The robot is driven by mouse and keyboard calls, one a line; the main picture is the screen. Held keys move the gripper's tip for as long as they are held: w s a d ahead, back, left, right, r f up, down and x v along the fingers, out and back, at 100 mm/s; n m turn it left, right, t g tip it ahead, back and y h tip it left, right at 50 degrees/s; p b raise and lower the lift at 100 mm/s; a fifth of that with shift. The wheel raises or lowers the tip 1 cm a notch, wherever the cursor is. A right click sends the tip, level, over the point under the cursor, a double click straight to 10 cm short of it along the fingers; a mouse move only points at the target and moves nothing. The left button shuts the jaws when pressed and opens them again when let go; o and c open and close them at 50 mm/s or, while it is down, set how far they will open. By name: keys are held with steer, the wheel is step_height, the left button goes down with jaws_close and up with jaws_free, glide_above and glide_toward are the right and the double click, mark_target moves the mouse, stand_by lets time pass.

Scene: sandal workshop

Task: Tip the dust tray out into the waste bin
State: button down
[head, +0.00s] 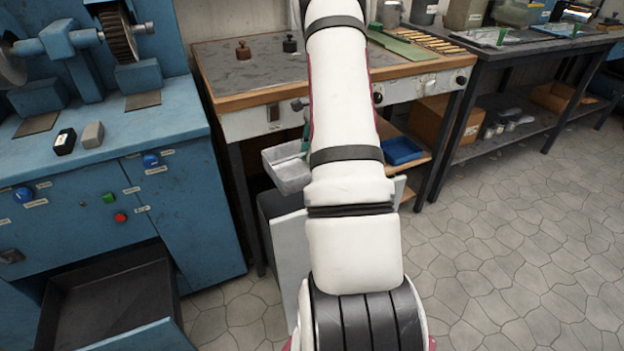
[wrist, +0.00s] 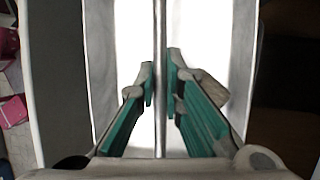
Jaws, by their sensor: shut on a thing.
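The dust tray (head: 288,170) is a small light-grey metal tray left of my arm in the head view, raised by the front of the wooden bench. My gripper is mostly hidden behind my arm there, with a bit of teal finger by the tray. In the wrist view my gripper (wrist: 161,92) is shut on a thin grey strip of the tray, with a bright pale surface behind it. The waste bin (head: 290,262) is an open-topped grey bin on the floor below the tray, partly hidden by my arm. I cannot see what the tray holds.
A blue grinding machine cabinet (head: 180,215) stands at the left, with an open dark drawer (head: 105,290) low down. The wooden bench (head: 245,95) is behind the tray. A blue tray (head: 402,151) sits on its shelf. The tiled floor at right is clear.

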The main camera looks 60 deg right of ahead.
steer(key=s+d+f+m+g+h+b, duration=0.1)
steer(key=d+f+g+h+b, duration=0.15)
steer(key=f+b, duration=0.2)
steer(key=s+d+f+g+h+b, duration=0.1)
steer(key=f+h+b, duration=0.2)
steer(key=f+b, duration=0.15)
steer(key=w+a+f+m+g+h+b, duration=0.2)
steer(key=w+a+f+g+h+b, duration=0.1)
steer(key=a+g+h+b, duration=0.2)
steer(key=w+a+f+m+g+h+b, duration=0.1)
steer(key=w+a+f+g+h+b, duration=0.2)
steer(key=a+g+h+b, duration=0.2)
steer(key=shift+a+m+g+h+b, duration=0.35)
steer(key=shift+g+h+b, duration=1.35)
steer(key=shift+h, duration=1.45)
steer(key=shift+d+t, duration=0.1)
steer(key=shift+t, duration=0.15)
step_height(320, 180, up, 3)
steer(key=shift+f+p, duration=0.2)
steer(key=shift+p, duration=0.25)
